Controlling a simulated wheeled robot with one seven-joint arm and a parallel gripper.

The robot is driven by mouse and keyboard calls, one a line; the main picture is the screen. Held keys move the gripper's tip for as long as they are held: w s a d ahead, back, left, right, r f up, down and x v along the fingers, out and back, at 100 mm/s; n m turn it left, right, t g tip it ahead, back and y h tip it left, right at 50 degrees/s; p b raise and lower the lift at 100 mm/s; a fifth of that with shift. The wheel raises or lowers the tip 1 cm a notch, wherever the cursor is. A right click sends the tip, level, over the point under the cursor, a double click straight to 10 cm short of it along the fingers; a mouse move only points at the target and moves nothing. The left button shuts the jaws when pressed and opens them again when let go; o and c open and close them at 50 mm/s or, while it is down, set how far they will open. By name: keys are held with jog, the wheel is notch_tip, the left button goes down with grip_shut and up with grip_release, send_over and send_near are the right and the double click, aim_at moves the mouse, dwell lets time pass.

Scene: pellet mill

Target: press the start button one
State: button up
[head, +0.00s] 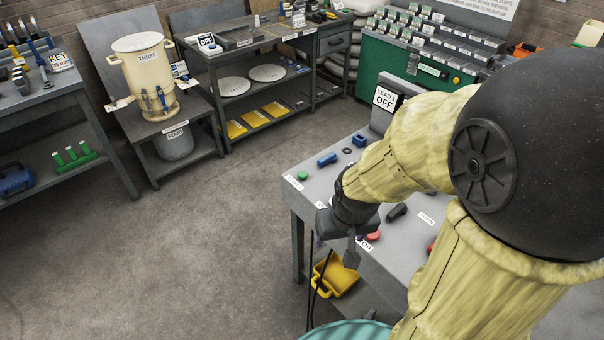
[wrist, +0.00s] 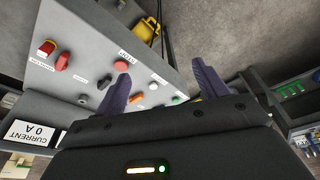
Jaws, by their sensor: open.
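A green push button (head: 302,175) sits at the far left corner of the grey control desk (head: 318,190). A small white label lies in front of it, too small to read for sure. A green button also shows in the wrist view (wrist: 177,100), near the right edge of the desk. I cannot tell for certain that it is the same one. My gripper (head: 337,250) is open and empty. It hangs over the front edge of the desk, to the right of and nearer than the green button, apart from it. In the wrist view, its two dark fingers (wrist: 161,66) stand apart.
On the desk are a blue switch (head: 327,159), a red button (head: 373,237), a black handle (head: 397,211) and a meter sign (head: 385,98). A yellow bin (head: 337,277) stands below. Open floor (head: 210,240) lies to the left.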

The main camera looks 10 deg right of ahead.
jog(key=shift+c, duration=0.2)
grip_shut()
dwell(0.3)
dwell(1.3)
